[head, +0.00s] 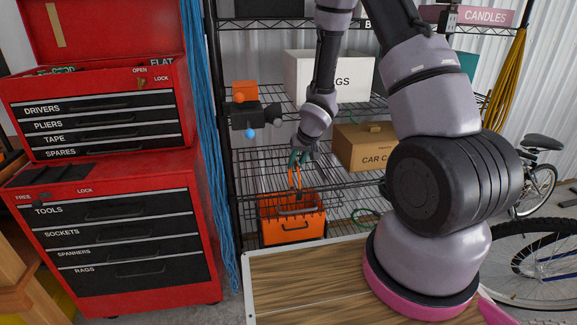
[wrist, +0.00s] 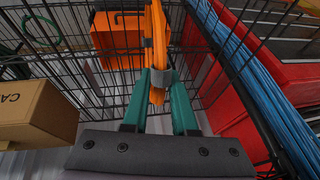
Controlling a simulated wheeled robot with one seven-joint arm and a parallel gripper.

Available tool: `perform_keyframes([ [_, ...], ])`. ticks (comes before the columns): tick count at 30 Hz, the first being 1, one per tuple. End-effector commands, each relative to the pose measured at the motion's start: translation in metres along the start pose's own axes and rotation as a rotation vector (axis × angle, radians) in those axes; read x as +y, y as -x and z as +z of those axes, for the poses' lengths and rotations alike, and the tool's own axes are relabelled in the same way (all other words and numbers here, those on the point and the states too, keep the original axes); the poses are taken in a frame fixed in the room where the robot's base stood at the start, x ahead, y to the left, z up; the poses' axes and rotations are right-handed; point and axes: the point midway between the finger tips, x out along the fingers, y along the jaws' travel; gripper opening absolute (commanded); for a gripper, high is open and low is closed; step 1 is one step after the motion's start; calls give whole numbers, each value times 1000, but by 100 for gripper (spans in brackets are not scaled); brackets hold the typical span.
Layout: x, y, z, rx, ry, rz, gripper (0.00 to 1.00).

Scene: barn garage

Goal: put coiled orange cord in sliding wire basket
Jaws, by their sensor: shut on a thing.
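The coiled orange cord (head: 296,179) hangs from my gripper (head: 300,156) in the head view, seen narrow and edge-on. In the wrist view my gripper's green fingers (wrist: 160,85) are shut on the cord (wrist: 157,40), with a grey band around it where they grip. The sliding wire basket (head: 258,168) is on the middle level of the black wire rack. Its wires (wrist: 75,62) lie below and around the cord in the wrist view. The cord is over or within the basket's outline; I cannot tell whether it touches the wires.
An orange toolbox (head: 291,226) stands lower, below the basket. A cardboard box (head: 368,146) is right of the basket. Blue rope (head: 208,110) and a red tool chest (head: 120,215) are to the left. A wooden surface (head: 300,280) lies in front.

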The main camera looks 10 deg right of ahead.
Motion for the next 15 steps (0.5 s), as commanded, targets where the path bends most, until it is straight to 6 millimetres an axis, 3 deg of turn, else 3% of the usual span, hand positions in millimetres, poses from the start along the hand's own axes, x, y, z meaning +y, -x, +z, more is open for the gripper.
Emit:
perform_keyframes([
  [5,2,-13,3,2,1,0,0],
  [12,-13,-29,-28,4,1,-1,0],
  [15,-12,-38,-23,-1,2,1,0],
])
